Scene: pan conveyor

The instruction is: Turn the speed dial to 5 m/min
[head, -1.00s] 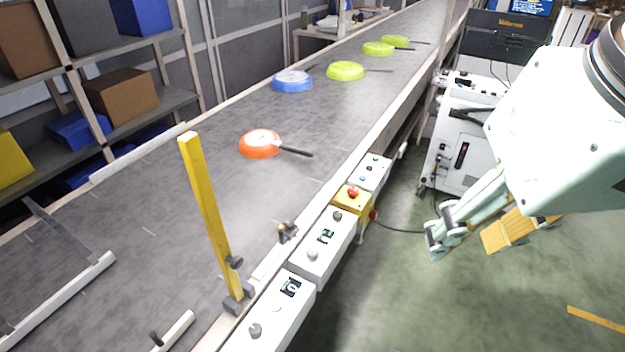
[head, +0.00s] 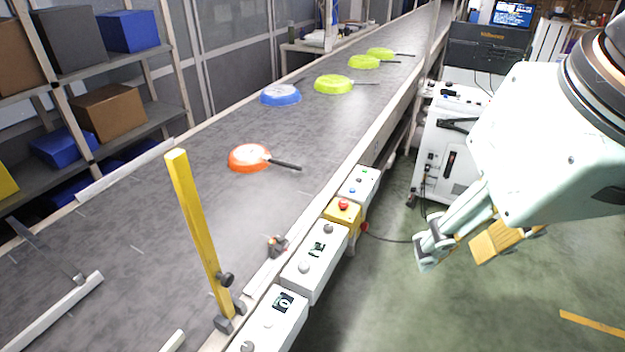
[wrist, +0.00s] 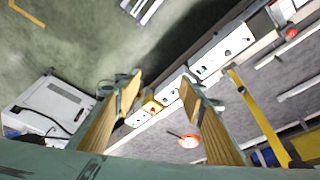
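White control boxes line the conveyor's near edge. The middle box (head: 296,279) has a small display (head: 316,249), a dark knob (head: 328,229) and a pale round knob (head: 304,267). The nearer box (head: 262,338) has a display (head: 284,301) and a dark knob (head: 247,347). I cannot read the displays or tell which knob is the speed dial. My gripper (head: 455,254) hangs over the floor, right of the boxes, touching nothing. In the wrist view, my gripper (wrist: 158,95) is open and empty, with boxes visible between and beyond its wood-coloured fingers.
A yellow box with a red button (head: 343,204) and another white box (head: 358,184) stand farther along. The conveyor (head: 200,180) carries an orange pan (head: 249,157), a blue pan (head: 281,94) and green pans (head: 333,84). A yellow post (head: 197,230) rises beside the boxes. A white machine (head: 445,150) stands behind my gripper.

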